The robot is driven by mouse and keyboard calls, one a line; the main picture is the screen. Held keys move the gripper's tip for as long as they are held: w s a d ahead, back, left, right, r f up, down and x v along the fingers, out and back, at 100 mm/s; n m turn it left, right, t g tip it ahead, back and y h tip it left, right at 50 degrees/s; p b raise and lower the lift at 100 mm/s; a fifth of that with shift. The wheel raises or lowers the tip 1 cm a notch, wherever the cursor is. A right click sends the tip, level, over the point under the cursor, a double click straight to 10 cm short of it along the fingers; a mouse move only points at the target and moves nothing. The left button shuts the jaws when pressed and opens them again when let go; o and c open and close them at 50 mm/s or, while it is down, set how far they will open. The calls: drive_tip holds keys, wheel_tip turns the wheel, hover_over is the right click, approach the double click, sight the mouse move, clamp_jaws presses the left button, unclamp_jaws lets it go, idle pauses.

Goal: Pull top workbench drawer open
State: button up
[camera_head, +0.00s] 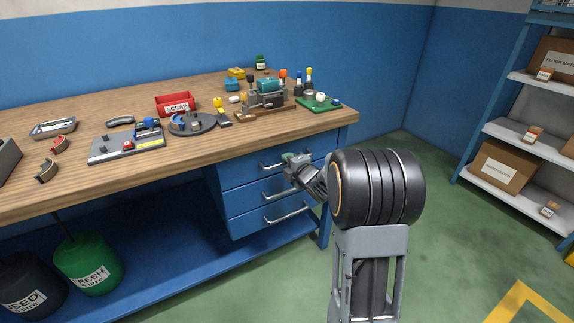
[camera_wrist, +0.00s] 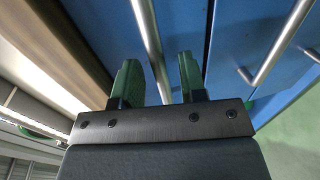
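The blue workbench drawer unit has three stacked drawers under the wooden top. The top drawer (camera_head: 240,172) looks flush with those below. Its silver bar handle (camera_head: 268,167) is partly hidden by my gripper (camera_head: 291,158), which is at the handle's right end. In the wrist view, my gripper (camera_wrist: 158,72) has its two green fingers apart. The top handle (camera_wrist: 147,38) runs between them, with a visible gap on the right finger's side. Contact with the left finger cannot be told.
The lower drawer handles (camera_head: 287,215) (camera_wrist: 280,45) stick out close by. The workbench top (camera_head: 205,148) overhangs the drawers and carries a red scrap bin (camera_head: 175,104), tools and parts. A shelf rack (camera_head: 500,130) stands at right. Green floor (camera_head: 440,190) lies clear between.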

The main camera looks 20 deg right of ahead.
drive_tip(key=shift+w+a+f, duration=0.1)
drive_tip(key=shift+w+f, duration=0.05)
drive_tip(key=shift+w, duration=0.45)
clamp_jaws()
